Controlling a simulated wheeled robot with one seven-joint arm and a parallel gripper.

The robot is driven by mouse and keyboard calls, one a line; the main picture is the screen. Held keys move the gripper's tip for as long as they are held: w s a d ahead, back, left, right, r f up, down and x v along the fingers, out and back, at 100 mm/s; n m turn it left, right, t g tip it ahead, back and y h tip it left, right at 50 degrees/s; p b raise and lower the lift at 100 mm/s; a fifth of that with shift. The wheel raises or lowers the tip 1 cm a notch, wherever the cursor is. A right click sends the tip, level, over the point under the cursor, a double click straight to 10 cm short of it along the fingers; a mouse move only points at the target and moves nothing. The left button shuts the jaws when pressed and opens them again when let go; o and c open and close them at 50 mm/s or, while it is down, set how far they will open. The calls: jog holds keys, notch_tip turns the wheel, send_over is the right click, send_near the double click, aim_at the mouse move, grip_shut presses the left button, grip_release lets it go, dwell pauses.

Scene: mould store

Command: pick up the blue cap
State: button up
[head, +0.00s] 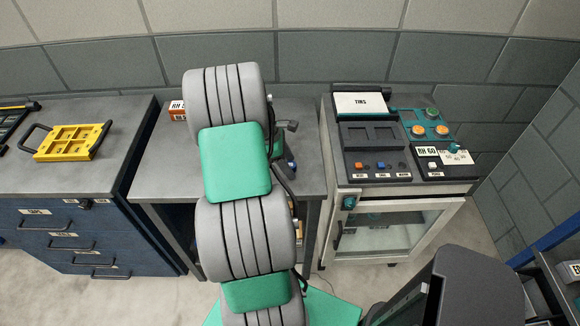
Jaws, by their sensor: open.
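A small blue cap (380,166) shows on the front part of the dark control panel at the right. My arm rises through the middle of the picture, left of the panel. My gripper (286,150) is partly visible as dark parts beside the arm, over the middle bench. It is open and apart from the blue cap. Much of it is hidden by my arm, and its fingertips are not clear. A small blue patch beside it is too small to identify.
The panel tops a pale cabinet (397,218) with a glass door. It also bears a TINS box (361,103), orange round buttons (418,130) and a teal knob (453,148). A yellow tray (68,142) lies on the left bench (110,112). My arm hides much of the middle bench (158,165).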

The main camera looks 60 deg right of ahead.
grip_shut()
dwell(0.5)
